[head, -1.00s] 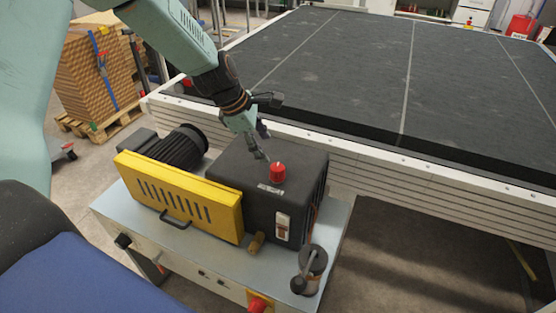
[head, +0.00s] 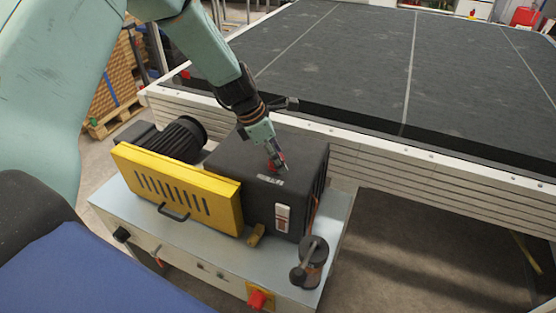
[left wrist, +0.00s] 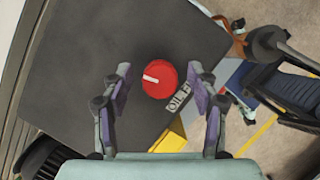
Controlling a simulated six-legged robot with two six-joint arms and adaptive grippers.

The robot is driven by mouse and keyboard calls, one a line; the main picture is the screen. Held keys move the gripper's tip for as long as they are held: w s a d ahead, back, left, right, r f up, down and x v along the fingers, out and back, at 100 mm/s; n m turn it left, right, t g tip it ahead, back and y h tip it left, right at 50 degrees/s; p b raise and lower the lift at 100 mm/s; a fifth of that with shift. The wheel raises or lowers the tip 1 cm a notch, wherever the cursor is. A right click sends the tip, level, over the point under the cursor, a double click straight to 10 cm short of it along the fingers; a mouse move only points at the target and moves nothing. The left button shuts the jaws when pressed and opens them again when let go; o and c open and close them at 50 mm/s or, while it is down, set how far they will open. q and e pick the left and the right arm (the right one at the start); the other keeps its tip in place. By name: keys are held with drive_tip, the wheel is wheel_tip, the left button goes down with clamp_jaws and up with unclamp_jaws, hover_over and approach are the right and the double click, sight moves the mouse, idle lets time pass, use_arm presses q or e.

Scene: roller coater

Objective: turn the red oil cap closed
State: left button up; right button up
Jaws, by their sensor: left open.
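The red oil cap (left wrist: 160,80) sits on top of the black pump housing (left wrist: 95,50), with a white mark on its face. An OIL label (left wrist: 180,99) lies beside it. In the head view the cap (head: 274,165) is mostly hidden behind my left gripper (head: 278,163). In the left wrist view my left gripper (left wrist: 160,82) is open, with one finger on each side of the cap and visible gaps between. I cannot tell the remaining height above the cap. My right gripper does not show.
A yellow guard (head: 178,188) and a black motor (head: 175,138) stand left of the housing on a pale machine top (head: 200,232). A black crank handle (head: 308,262) stands at the front right. A large dark table (head: 350,60) lies behind.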

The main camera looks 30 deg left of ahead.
use_arm(q)
drive_tip(key=shift+f, duration=0.3)
drive_tip(key=shift+s+a, duration=0.1)
drive_tip(key=shift+w+d+f, duration=0.1)
drive_tip(key=shift+w+d, duration=0.1)
drive_tip(key=c, duration=0.3)
drive_tip(key=shift+s+a, duration=0.1)
drive_tip(key=shift+a, duration=0.05)
drive_tip(key=c, duration=0.9)
